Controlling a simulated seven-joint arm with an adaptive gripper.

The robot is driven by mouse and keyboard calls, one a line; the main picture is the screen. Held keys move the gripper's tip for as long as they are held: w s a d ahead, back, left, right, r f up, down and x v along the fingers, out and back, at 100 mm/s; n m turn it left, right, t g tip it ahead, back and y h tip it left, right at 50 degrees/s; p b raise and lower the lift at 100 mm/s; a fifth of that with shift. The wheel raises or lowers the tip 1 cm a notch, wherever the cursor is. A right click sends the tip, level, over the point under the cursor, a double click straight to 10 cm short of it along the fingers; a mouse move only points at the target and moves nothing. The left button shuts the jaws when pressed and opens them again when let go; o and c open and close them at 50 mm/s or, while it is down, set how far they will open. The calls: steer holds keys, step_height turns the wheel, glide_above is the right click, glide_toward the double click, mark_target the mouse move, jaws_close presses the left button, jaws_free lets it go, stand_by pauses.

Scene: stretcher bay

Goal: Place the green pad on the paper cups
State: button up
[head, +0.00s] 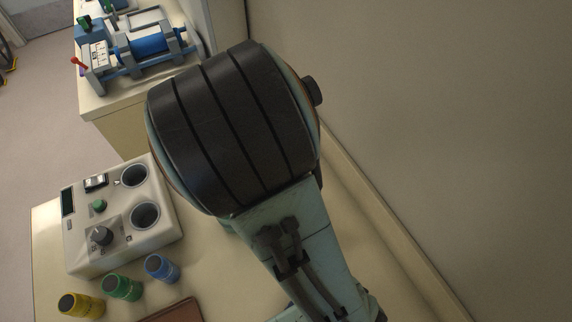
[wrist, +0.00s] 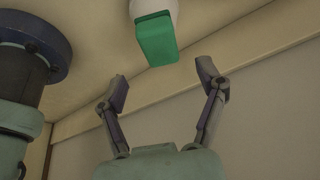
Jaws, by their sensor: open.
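The green pad (wrist: 155,42) is at the top of the wrist view, a green block with a flat face toward the camera. It overlaps the lower end of a rounded white thing (wrist: 154,9), cut off by the frame's top edge, which may be the paper cups. I cannot tell how the pad rests on it. My gripper (wrist: 162,82) is open and empty, its two fingers apart, with the pad beyond the tips and clear of them. In the head view my arm covers this area, and neither pad nor cups show.
In the head view, a grey device with two round wells (head: 85,245) stands on the tan table. Yellow (head: 82,306), green (head: 122,287) and blue (head: 162,268) containers and a brown flat thing (head: 175,312) are in front. A wall (head: 430,130) bounds the right.

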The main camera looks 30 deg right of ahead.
steer(key=s+v, duration=0.1)
steer(key=v, duration=0.5)
steer(key=s+a+r+n+y, duration=0.2)
steer(key=s+n, duration=0.4)
steer(key=n, duration=0.5)
steer(key=s+a+r+n+t+y, duration=0.1)
steer(key=s+a+n+y, duration=0.2)
steer(key=n, duration=0.9)
steer(key=s+a, duration=0.2)
steer(key=s, duration=0.2)
steer(key=shift+r+n+t, duration=0.3)
steer(key=shift+r, duration=0.1)
